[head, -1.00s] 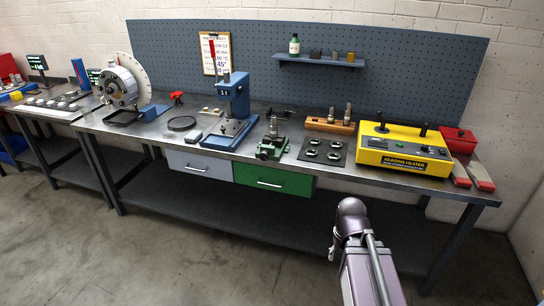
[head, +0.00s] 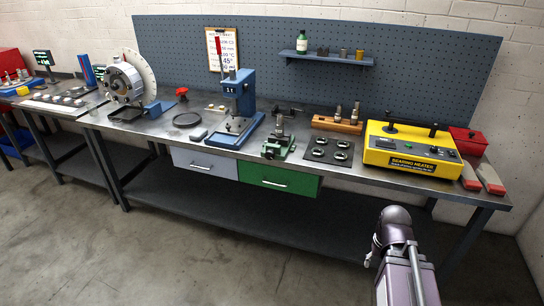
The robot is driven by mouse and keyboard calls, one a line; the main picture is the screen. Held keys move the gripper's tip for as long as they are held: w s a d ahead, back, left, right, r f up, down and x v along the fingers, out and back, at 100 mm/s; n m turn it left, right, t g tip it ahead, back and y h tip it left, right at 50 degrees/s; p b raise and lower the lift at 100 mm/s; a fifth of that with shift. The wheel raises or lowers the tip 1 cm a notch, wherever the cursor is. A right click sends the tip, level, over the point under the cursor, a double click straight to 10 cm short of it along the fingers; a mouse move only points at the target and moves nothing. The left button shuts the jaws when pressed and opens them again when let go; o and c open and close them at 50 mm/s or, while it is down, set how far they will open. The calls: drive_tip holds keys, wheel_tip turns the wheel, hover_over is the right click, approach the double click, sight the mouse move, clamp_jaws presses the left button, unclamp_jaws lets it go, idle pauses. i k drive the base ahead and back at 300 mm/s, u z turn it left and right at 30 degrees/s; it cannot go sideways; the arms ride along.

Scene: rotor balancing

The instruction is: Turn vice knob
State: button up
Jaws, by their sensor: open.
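A small green vice (head: 277,147) stands near the front edge of the workbench, above the green drawer. An upright metal part (head: 280,123) shows at its top. Its knob is too small to tell apart from the vice body. My arm shows at the lower right, in front of the bench and well apart from the vice. My gripper cannot be made out in this view.
The workbench (head: 215,155) holds a blue press (head: 240,95) left of the vice, a dark mat with several rings (head: 328,149) right of it, and a yellow bearing heater (head: 410,148) further right. A wooden block (head: 336,125) with upright tools stands behind. The floor in front is clear.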

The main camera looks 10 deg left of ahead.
sight(270, 154)
drive_tip(key=u, duration=0.05)
drive_tip(key=i, duration=1)
